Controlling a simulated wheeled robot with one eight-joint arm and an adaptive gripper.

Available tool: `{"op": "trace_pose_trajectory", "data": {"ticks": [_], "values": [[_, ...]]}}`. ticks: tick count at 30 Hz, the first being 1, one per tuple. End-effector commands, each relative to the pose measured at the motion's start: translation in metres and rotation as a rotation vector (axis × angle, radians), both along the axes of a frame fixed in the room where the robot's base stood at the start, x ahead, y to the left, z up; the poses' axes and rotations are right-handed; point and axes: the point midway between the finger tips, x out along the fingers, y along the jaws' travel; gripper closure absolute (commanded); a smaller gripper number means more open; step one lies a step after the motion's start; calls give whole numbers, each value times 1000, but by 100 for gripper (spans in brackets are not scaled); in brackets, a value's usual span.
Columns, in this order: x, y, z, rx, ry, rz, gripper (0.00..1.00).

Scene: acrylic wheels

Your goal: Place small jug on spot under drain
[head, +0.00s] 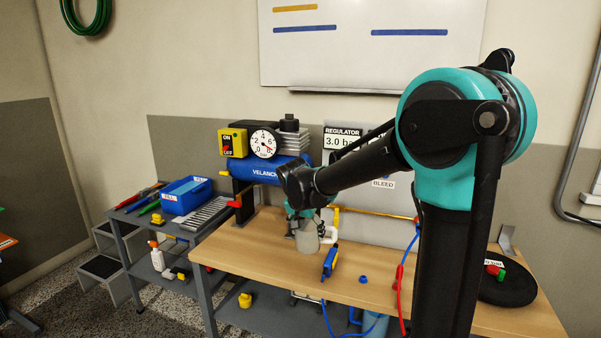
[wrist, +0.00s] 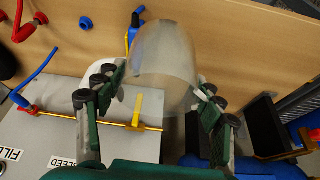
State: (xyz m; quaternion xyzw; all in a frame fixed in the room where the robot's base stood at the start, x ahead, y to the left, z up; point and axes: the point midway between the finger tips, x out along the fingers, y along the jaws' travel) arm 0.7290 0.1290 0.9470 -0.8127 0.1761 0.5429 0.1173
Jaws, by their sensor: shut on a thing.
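The small jug (head: 307,240) is a grey, see-through vessel. My gripper (head: 308,216) is shut on it, above or at the wooden bench top; I cannot tell whether its base touches. In the wrist view the jug (wrist: 165,62) sits between the two green and grey fingers of my gripper (wrist: 160,90). A blue tank (head: 265,170) lies at the back of the bench, left of the jug. A red-handled fitting (head: 235,203) is near its left end; I cannot tell if it is the drain. No marked spot is clearly visible.
A brass pipe (wrist: 60,118) with a yellow handle (wrist: 137,110) runs along the panel close to the jug. A blue tool (head: 330,262) and a blue ring (head: 363,280) lie on the bench (head: 262,257). A black round pad (head: 508,290) is at right.

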Motion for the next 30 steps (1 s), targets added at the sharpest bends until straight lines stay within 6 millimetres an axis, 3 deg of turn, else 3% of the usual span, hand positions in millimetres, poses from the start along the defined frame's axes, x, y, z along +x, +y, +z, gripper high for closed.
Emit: {"op": "trace_pose_trajectory", "data": {"ticks": [9,15,21,30], "values": [[33,-91,-55,3,-1,222,61],[41,-136,-77,3,-2,339,61],[43,-162,-89,2,-1,406,61],[43,-169,-92,0,0,428,61]]}}
